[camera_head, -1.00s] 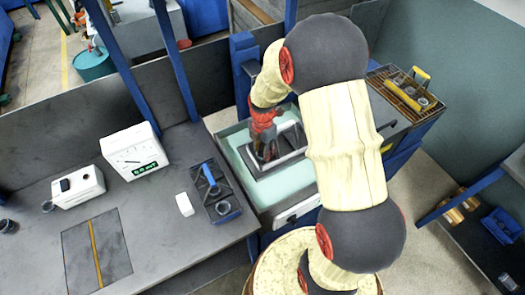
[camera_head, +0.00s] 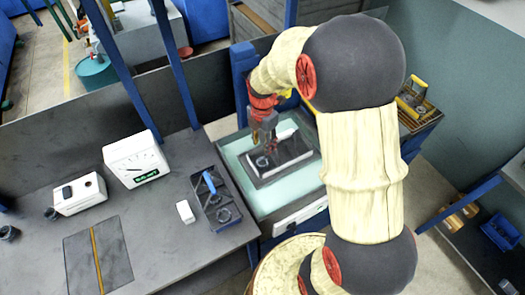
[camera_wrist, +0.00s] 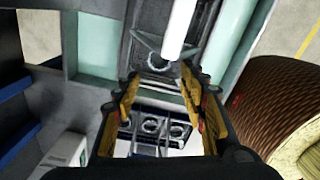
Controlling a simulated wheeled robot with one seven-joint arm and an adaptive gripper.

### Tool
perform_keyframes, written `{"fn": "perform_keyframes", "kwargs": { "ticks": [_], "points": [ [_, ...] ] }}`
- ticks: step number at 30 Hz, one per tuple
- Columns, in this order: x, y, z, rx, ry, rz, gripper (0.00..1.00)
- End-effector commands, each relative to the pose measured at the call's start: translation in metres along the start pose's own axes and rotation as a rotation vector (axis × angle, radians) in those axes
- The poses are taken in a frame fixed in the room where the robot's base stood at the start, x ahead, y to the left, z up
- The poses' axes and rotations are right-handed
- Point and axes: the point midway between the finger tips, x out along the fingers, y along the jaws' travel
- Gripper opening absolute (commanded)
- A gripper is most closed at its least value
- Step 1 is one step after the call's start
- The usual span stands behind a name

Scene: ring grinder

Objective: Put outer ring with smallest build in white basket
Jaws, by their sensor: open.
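My gripper (camera_head: 266,136) is open and empty, above the dark plate (camera_head: 290,171) of the machine with the pale green tray. A small dark ring (camera_head: 262,161) lies on that plate, below the fingers. In the wrist view a ring (camera_wrist: 158,62) shows just past my open fingertips (camera_wrist: 158,76). Another ring (camera_head: 224,215) sits in the dark holder (camera_head: 206,188) on the grey table; ring shapes show in a dark holder (camera_wrist: 150,126) between my fingers in the wrist view. Dark round parts (camera_head: 8,232) stand at the table's left edge. I cannot make out a white basket with certainty.
A bench with a yellow-handled rack (camera_head: 415,100) is at right.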

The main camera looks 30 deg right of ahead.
Motion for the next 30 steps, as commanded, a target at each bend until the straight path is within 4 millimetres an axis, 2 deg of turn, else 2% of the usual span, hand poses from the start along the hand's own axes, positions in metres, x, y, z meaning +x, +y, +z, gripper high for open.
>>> {"fn": "perform_keyframes", "kwargs": {
  "ticks": [3, 8, 11, 13, 17, 21, 27, 30],
  "points": [
    [-0.015, 0.000, 0.000, 0.000, -0.001, 0.001, 0.42],
    [-0.027, 0.000, -0.001, 0.012, -0.002, 0.005, 0.42],
    [-0.042, -0.002, -0.006, 0.070, -0.010, 0.021, 0.42],
    [-0.059, -0.005, -0.013, 0.156, -0.020, 0.045, 0.42],
    [-0.107, -0.018, -0.036, 0.411, -0.031, 0.119, 0.42],
    [-0.153, -0.042, -0.064, 0.724, -0.012, 0.210, 0.42],
    [-0.202, -0.086, -0.104, 1.165, 0.075, 0.335, 0.42],
    [-0.217, -0.109, -0.122, 1.376, 0.144, 0.388, 0.42]
  ]
}}
